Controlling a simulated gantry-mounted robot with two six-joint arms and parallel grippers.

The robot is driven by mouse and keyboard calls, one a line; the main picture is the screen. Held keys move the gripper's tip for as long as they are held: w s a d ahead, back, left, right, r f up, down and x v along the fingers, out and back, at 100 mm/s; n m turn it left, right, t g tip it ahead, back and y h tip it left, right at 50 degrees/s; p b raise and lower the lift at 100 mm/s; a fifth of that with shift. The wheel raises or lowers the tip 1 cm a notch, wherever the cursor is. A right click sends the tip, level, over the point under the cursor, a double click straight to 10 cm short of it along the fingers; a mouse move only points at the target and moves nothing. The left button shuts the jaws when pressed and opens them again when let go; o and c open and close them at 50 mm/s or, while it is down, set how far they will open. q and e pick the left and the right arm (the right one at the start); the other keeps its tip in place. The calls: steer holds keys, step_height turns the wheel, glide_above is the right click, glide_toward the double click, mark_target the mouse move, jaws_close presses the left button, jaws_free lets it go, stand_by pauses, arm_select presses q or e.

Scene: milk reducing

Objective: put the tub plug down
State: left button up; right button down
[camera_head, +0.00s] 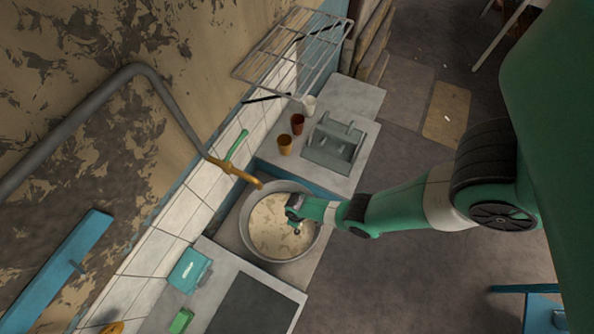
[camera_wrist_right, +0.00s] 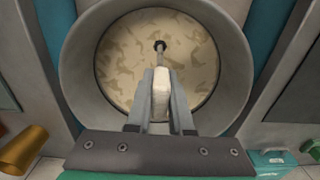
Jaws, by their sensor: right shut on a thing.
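My right gripper (camera_head: 296,212) is over the round metal tub (camera_head: 313,246), reaching in from the right. In the right wrist view, its two fingers (camera_wrist_right: 163,92) are shut on a whitish piece (camera_wrist_right: 161,88), which I take to be the tub plug. A small dark round-ended part (camera_wrist_right: 160,46) shows just past the fingertips, over the tub's mottled cream inside. I cannot tell whether it belongs to the plug or touches the tub's bottom. The tub's grey wall (camera_wrist_right: 78,62) surrounds the gripper in the wrist view. My left gripper is not in view.
A brass tap (camera_head: 236,172) reaches over the tub's rim from the tiled wall. Orange (camera_head: 285,145), dark red (camera_head: 298,123) and white cups stand on the counter beside a grey rack (camera_head: 334,144). A teal box (camera_head: 190,270) and green sponge-like block (camera_head: 181,320) lie on the near counter.

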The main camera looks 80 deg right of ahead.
step_height(320, 180, up, 7)
steer(key=p, duration=0.5)
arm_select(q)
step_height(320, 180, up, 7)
